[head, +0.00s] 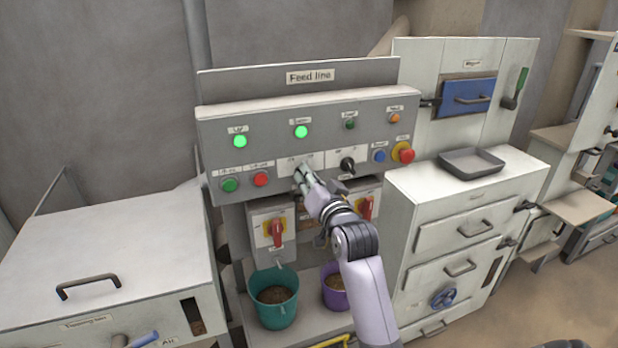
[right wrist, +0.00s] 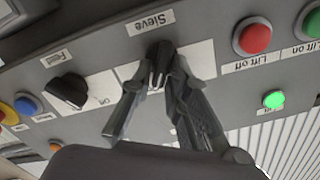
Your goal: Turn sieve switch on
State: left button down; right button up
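The sieve switch is a black rotary knob (right wrist: 159,58) on a white plate under the label "Sieve", shown upside down in the right wrist view. Its grip stands roughly in line with the picture's vertical. My right gripper (right wrist: 160,78) has one finger on each side of the knob, with the fingertips close against it. The fingers hide part of the plate and its markings. In the head view my right gripper (head: 305,178) is at the panel and hides the knob. My left gripper is not in view.
The feed knob (head: 347,164) is just right of the gripper on the "Feed line" panel (head: 225,120). A red button (head: 261,179) and a green button (head: 230,185) are to the left. Two green lamps (head: 301,131) are lit above. Red-handled switches (head: 278,232) and buckets (head: 274,312) stand below.

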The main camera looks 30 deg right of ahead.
jog(key=shift+o, duration=1.4)
jog(key=shift+s, duration=0.15)
jog(key=v, duration=1.1)
jog(key=shift+s+a, duration=0.2)
jog(key=shift+s, duration=0.2)
